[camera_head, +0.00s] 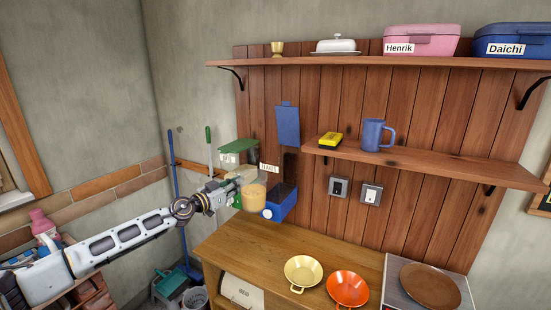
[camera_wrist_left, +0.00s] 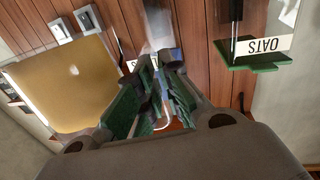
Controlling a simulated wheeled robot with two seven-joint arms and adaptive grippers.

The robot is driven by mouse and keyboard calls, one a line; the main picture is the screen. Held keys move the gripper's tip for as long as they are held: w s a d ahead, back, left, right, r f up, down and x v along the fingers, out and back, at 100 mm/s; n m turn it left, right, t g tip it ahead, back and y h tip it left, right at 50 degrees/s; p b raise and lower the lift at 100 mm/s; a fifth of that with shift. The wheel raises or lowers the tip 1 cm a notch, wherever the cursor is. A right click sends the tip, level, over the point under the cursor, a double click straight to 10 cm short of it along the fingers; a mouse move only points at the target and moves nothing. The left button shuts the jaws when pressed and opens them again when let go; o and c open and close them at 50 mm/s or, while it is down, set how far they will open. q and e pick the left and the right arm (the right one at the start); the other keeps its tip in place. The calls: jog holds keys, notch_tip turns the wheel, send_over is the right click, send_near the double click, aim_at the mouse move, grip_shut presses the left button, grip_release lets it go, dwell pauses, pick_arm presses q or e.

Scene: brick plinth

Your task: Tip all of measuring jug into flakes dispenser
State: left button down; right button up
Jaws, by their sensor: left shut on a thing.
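My left gripper (camera_head: 228,193) is shut on the measuring jug (camera_head: 254,197), probably by its handle; the fingers (camera_wrist_left: 155,100) partly hide the grip in the left wrist view. The clear jug holds a tan filling, seen large at the left of the wrist view (camera_wrist_left: 62,88). It is held in the air and looks roughly upright in the head view. The flakes dispenser, with a blue lower part (camera_head: 283,203) and a small white label (camera_head: 269,168), is on the wall just right of the jug. A blue panel (camera_head: 287,125), seemingly its raised lid, is above. My right gripper is not in view.
A wooden counter (camera_head: 235,245) below holds yellow and orange pans. A shelf (camera_head: 425,165) at right holds a blue mug (camera_head: 373,135) and a yellow box.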

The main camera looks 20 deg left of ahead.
pick_arm(q)
jog(key=shift+w+a+r+m+g+h, duration=0.15)
jog(key=shift+w+a+r+m+h, duration=0.25)
jog(key=shift+w+a+r, duration=1.9)
jog(key=shift+w+a+r+m+g+h, duration=0.2)
jog(key=shift+w+a+r+h, duration=0.4)
jog(key=shift+w+a+r, duration=1.7)
jog(key=shift+w+a+r+m+g+h, duration=0.15)
jog(key=shift+w+a+r+m+h, duration=0.25)
jog(key=shift+w+a+r, duration=1.9)
jog(key=s+r, duration=0.1)
jog(key=r, duration=0.2)
jog(key=shift+s+a, duration=0.35)
jog(key=shift+a, duration=0.05)
